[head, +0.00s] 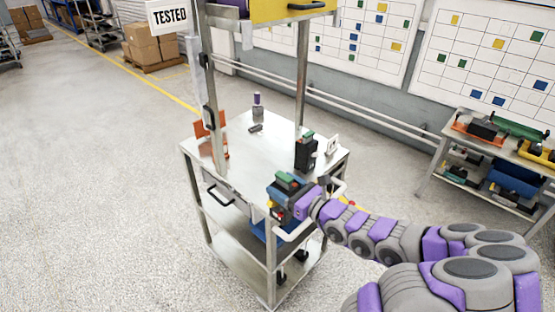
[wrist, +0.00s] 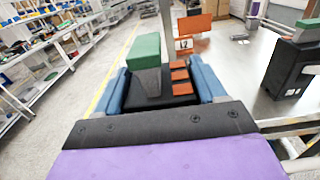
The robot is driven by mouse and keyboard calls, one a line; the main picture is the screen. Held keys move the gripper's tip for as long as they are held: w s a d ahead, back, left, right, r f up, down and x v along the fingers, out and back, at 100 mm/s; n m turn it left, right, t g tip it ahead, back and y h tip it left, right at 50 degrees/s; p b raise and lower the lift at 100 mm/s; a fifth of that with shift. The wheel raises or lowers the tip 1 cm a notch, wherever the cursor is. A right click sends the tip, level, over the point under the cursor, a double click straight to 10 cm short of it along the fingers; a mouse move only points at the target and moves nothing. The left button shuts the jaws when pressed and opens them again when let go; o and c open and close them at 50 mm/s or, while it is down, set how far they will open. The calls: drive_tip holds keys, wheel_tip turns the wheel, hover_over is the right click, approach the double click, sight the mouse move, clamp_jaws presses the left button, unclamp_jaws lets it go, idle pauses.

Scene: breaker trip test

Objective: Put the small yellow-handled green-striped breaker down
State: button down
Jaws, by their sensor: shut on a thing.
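My gripper (head: 287,196) is at the front right edge of the metal cart's top. In the wrist view its two blue fingers (wrist: 161,84) are shut on a dark breaker (wrist: 150,82). This held breaker shows a green handle on a grey base and several orange-red stripes. I see no yellow handle or green stripes on it. Its green top (head: 289,181) also shows in the head view; its underside is hidden. A larger black breaker with a green top (head: 306,152) stands upright on the cart, apart from my gripper; it also shows in the wrist view (wrist: 294,68).
The cart top (head: 245,165) has clear room in the middle. An orange holder (head: 214,136) is at its left, a purple-topped item (head: 258,104) at the back and a white tag (head: 333,144) at right. Posts rise to an upper shelf with a "TESTED" sign (head: 170,16).

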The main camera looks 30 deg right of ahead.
drive_tip(key=w+d, duration=0.2)
drive_tip(key=w, duration=0.1)
drive_tip(key=shift+d, duration=0.15)
drive_tip(key=w+d+f+b, duration=0.1)
drive_tip(key=w+f, duration=0.1)
drive_tip(key=w, duration=0.4)
drive_tip(key=w+d+f+b, duration=0.1)
drive_tip(key=w+f, duration=0.1)
drive_tip(key=w, duration=0.4)
drive_tip(key=shift+w+d+f, duration=0.25)
drive_tip(key=shift+w+d, duration=0.05)
drive_tip(key=shift+d, duration=0.1)
drive_tip(key=shift+c, duration=2)
unclamp_jaws()
drive_tip(key=shift+d, duration=0.15)
drive_tip(key=o, duration=0.3)
drive_tip(key=shift+a, duration=0.3)
